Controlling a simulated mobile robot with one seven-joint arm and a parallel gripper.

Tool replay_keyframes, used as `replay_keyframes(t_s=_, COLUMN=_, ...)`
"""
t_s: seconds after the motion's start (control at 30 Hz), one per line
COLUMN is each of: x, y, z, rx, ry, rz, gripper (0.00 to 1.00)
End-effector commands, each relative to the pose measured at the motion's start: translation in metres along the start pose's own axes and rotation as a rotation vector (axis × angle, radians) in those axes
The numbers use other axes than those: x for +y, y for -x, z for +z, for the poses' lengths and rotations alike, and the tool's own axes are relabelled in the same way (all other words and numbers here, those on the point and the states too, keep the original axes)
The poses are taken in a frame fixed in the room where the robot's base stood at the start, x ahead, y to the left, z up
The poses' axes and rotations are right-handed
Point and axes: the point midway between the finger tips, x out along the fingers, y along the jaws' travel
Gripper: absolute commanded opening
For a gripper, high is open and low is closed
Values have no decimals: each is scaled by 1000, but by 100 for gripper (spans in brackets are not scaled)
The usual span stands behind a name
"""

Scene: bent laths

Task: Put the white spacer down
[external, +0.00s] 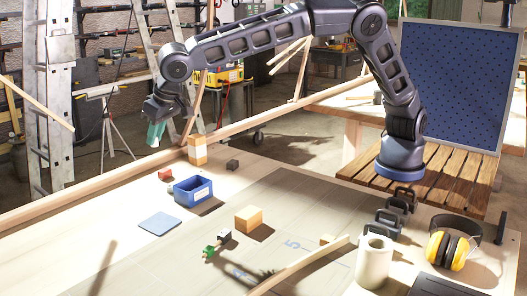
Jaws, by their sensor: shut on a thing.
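My gripper (158,118) hangs at the end of the arm at the upper left, above the far side of the bench. It is shut on a pale teal piece (155,133), held in the air clear of the bench top. I cannot make out a white spacer for certain; the fingertips and the piece are small here. A white cylinder (374,264) stands upright at the front right, far from my gripper.
A blue open bin (190,194), a flat blue-grey pad (159,223), a stacked wooden block (197,151), a wooden cube (248,219) and a green clamp (209,251) are on the bench. A bent lath (300,265) lies at the front. Yellow earmuffs (447,251) sit right.

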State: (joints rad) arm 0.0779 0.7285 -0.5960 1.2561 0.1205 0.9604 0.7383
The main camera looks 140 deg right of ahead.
Motion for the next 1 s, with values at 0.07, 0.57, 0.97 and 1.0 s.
replay_keyframes(t_s=0.07, x=-20, y=-1, z=7, rx=-1, ry=11, rz=-6, gripper=0)
replay_keyframes(t_s=0.57, x=-44, y=-53, z=40, rx=-10, ry=24, rz=-10, gripper=0)
replay_keyframes(t_s=0.97, x=-44, y=-129, z=72, rx=-9, ry=23, rz=-11, gripper=0)
replay_keyframes(t_s=1.0, x=-44, y=-134, z=74, rx=-9, ry=23, rz=-12, gripper=0)
